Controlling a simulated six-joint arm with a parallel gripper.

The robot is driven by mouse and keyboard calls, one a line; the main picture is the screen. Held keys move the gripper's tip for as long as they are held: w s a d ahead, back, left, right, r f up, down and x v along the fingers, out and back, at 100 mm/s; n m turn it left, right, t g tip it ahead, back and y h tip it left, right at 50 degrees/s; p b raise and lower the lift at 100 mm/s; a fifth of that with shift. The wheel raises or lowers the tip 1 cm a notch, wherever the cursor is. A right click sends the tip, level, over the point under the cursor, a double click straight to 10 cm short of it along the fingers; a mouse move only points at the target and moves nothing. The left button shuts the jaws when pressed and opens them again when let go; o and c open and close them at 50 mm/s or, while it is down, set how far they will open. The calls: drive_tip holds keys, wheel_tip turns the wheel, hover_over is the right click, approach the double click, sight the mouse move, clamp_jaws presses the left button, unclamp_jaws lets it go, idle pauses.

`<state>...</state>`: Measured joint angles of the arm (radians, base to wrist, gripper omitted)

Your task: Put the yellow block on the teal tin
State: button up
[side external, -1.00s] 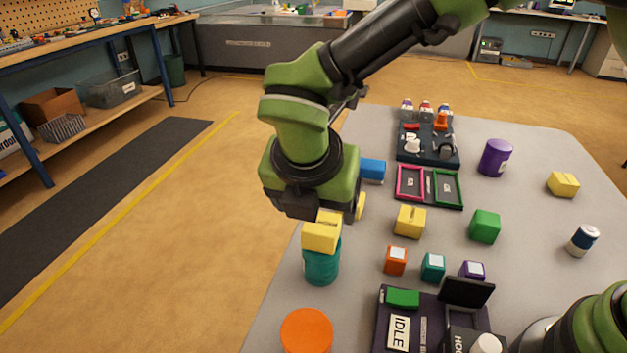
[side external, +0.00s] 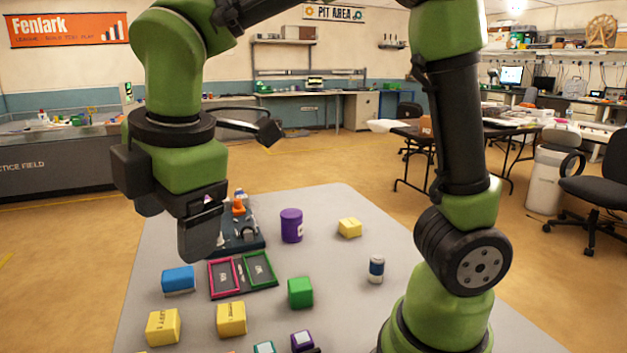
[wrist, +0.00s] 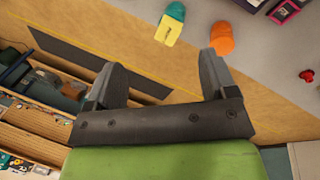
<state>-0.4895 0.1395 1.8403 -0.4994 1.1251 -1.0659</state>
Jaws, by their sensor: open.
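In the wrist view a yellow block (wrist: 168,30) rests against the end of the teal tin (wrist: 176,11), consistent with sitting on its top. They lie ahead of my gripper (wrist: 160,72), whose fingers are apart with nothing between them. In the side view my gripper (side external: 200,228) hangs high at the left, clear of the blocks. The side view also shows yellow blocks at the front left (side external: 163,327), beside it (side external: 231,319) and farther back (side external: 349,227). The teal tin is out of the side view.
An orange round object (wrist: 222,37) stands near the teal tin. On the grey table (side external: 330,300) are a blue block (side external: 178,280), a green block (side external: 300,292), a purple tin (side external: 291,226), a small can (side external: 376,269) and a pink-and-green framed tray (side external: 242,274).

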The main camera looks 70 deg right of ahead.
drive_tip(key=s+d+r+m+t+y, duration=0.1)
drive_tip(key=s+d+m, duration=0.3)
drive_tip(key=m, duration=0.5)
drive_tip(key=s+d+r+m+t+y, duration=0.1)
drive_tip(key=s+d+m+t, duration=0.2)
drive_tip(key=s+m, duration=0.5)
drive_tip(key=d+m, duration=0.1)
drive_tip(key=m, duration=0.1)
drive_tip(key=shift+s+d+r+m, duration=0.25)
drive_tip(key=shift+d+r+m, duration=0.05)
drive_tip(key=shift+r, duration=0.1)
